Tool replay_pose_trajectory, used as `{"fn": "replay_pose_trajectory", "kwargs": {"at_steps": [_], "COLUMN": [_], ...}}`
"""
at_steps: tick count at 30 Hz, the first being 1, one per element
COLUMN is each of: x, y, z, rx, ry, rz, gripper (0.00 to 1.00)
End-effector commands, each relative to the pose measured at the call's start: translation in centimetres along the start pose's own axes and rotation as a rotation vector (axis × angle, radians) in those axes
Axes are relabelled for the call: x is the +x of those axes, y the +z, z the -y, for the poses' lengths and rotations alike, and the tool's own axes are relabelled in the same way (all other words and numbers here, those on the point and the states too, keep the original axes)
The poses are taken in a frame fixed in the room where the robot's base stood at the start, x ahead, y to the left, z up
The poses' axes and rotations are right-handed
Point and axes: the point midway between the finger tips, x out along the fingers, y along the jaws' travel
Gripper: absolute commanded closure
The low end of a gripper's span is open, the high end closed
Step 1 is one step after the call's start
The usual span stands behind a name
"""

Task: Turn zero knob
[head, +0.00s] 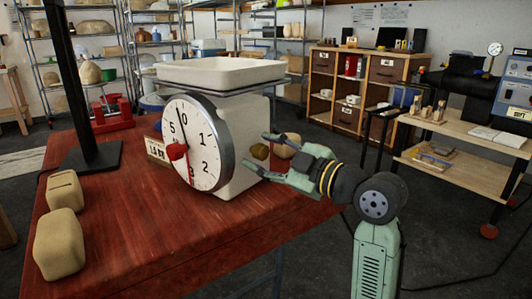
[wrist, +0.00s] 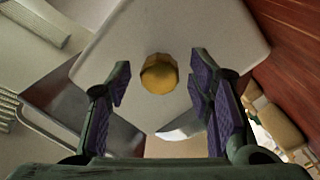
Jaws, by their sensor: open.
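The zero knob (head: 260,151) is a small rounded brass-coloured knob on the right side of the white scale (head: 249,125). In the wrist view the knob (wrist: 158,73) lies slightly ahead of the fingers, on the scale's pale side wall. My gripper (head: 264,156) is open, with its fingers pointing at the scale. In the wrist view its purple-padded fingers (wrist: 161,88) stand on either side of the knob's line, with clear gaps and no visible contact. The scale's round dial (head: 206,140) faces left-front, with a red piece at its centre.
The scale and its white tray (head: 220,72) stand on a red wooden table (head: 140,240). Tan lumps (head: 60,240) lie at its left edge, beside a black post (head: 80,110). A round tan object (head: 284,148) shows behind my gripper. The table's front is clear.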

Motion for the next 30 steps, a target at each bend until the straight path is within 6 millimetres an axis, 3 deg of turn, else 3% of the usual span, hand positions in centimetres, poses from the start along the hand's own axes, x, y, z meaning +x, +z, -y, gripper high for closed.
{"fn": "replay_pose_trajectory", "kwargs": {"at_steps": [5,26,30], "x": [0.0,-0.03,-0.03], "y": [0.0,0.0,-0.01], "z": [0.01,0.01,0.01], "rx": [0.0,0.0,0.003], "ry": [0.0,0.0,-0.001], "rz": [0.0,0.0,0.0], "gripper": [0.53,1.0,1.0]}}
